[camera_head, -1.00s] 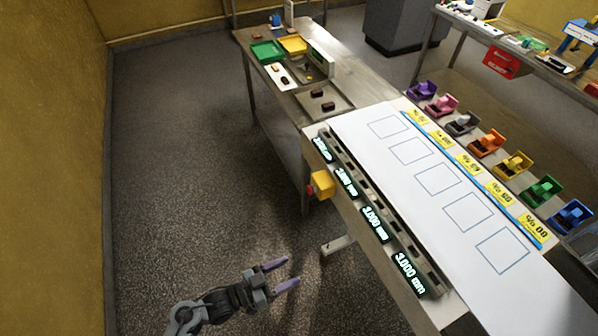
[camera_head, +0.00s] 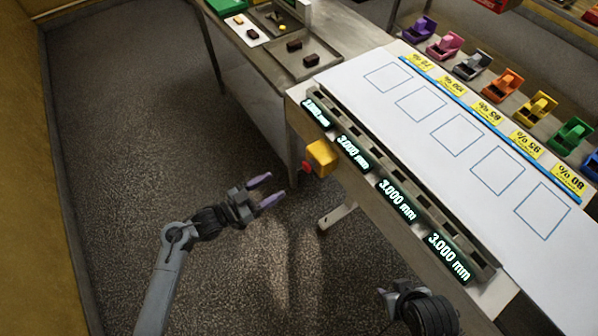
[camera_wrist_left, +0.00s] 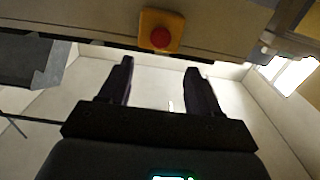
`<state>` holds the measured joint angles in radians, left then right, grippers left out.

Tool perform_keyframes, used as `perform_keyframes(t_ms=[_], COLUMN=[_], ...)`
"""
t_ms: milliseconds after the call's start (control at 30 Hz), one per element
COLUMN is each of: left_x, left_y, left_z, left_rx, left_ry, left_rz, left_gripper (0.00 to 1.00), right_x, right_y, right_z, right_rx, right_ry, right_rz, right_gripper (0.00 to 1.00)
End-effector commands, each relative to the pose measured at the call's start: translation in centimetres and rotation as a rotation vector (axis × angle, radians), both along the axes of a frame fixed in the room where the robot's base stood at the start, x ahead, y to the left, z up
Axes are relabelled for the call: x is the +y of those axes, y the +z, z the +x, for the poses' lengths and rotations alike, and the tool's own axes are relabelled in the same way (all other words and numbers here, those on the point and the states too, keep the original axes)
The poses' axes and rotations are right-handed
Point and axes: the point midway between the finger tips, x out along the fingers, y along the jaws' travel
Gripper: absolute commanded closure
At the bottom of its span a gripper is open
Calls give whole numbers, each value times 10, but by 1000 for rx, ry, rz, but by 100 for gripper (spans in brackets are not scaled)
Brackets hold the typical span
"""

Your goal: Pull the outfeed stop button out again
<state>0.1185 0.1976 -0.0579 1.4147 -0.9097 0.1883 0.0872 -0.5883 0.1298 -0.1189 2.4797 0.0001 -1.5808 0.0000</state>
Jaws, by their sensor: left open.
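The stop button is a red round knob (camera_head: 307,167) on a yellow box (camera_head: 322,157) fixed to the side of the steel table. In the left wrist view the red knob (camera_wrist_left: 160,38) faces me on its yellow box (camera_wrist_left: 174,20). I cannot tell whether it is in or out. My left gripper (camera_head: 270,188) is open and empty, with purple-grey fingers, left of the knob and apart from it. In the wrist view its fingertips (camera_wrist_left: 159,68) lie either side of the knob's line, with the knob beyond them. Part of my right gripper (camera_head: 395,297) shows at the bottom; its fingers are unclear.
Several displays (camera_head: 397,200) reading 3.000 mm line the table edge beside the box. A white sheet (camera_head: 400,130) with outlined squares covers the tabletop. A second steel table (camera_head: 345,35) holds trays with brown pieces. The floor left of the tables is clear.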

Motion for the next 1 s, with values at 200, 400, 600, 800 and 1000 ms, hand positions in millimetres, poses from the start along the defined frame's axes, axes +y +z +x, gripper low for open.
perform_keyframes(t_ms=[200,400,600,800,1000], left_x=[-24,-50,-71,-82,-84], left_y=[1,0,0,0,0], left_z=[17,36,51,58,60], left_rx=[-2,-1,0,0,0], left_ry=[-1,-1,0,0,0], left_rz=[-4,-3,-2,0,0], left_gripper=[37,37,37,37,37], right_x=[1,2,3,4,4], right_y=[-1,-5,-8,-10,-10], right_z=[3,3,4,4,4], right_rx=[-10,-9,-9,-10,-9], right_ry=[-1,-3,-7,-8,-7], right_rz=[3,7,12,15,14], right_gripper=[57,57,57,57,57])
